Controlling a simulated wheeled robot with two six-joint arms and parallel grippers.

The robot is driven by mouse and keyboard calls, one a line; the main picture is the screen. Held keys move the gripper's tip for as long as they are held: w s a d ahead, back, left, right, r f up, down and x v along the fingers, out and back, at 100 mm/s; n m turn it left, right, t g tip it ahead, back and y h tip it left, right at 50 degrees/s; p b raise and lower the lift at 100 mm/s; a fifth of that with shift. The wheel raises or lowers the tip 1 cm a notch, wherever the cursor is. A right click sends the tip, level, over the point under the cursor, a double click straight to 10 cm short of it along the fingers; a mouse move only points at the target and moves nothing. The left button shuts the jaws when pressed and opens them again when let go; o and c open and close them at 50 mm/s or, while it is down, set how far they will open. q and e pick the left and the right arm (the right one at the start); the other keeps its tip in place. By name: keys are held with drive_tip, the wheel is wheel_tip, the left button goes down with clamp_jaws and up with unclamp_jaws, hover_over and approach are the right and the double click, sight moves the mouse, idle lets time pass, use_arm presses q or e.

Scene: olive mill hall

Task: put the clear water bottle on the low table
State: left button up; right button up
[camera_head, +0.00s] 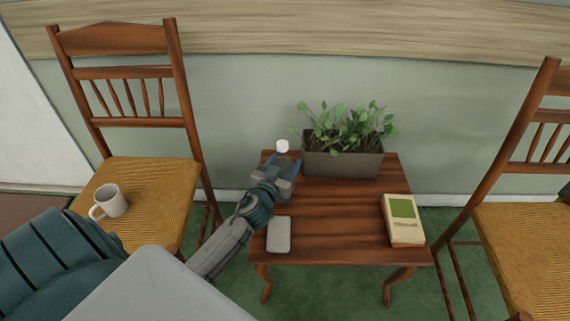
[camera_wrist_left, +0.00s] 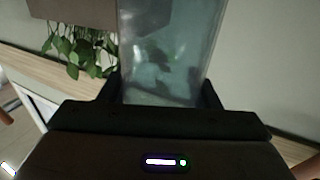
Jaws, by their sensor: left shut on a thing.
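My left gripper (camera_head: 283,167) is over the back left part of the low wooden table (camera_head: 335,237). It is shut on the clear water bottle (camera_wrist_left: 168,50), which fills the space between the fingers in the left wrist view. In the head view only the bottle's white cap (camera_head: 282,146) shows clearly above the gripper. The gripper hides the rest of the bottle, so I cannot tell whether its base touches the table top. My right gripper is not in view.
A planter with green leaves (camera_head: 342,164) stands at the table's back, just right of the gripper. A pale rounded flat object (camera_head: 279,234) and a book (camera_head: 403,220) lie on the table. The middle is clear. A mug (camera_head: 109,201) sits on the left chair (camera_head: 160,180); another chair (camera_head: 525,240) stands right.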

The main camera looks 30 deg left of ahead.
use_arm(q)
drive_tip(key=shift+f, duration=0.1)
drive_tip(key=o, duration=1.3)
drive_tip(key=shift+o, duration=0.2)
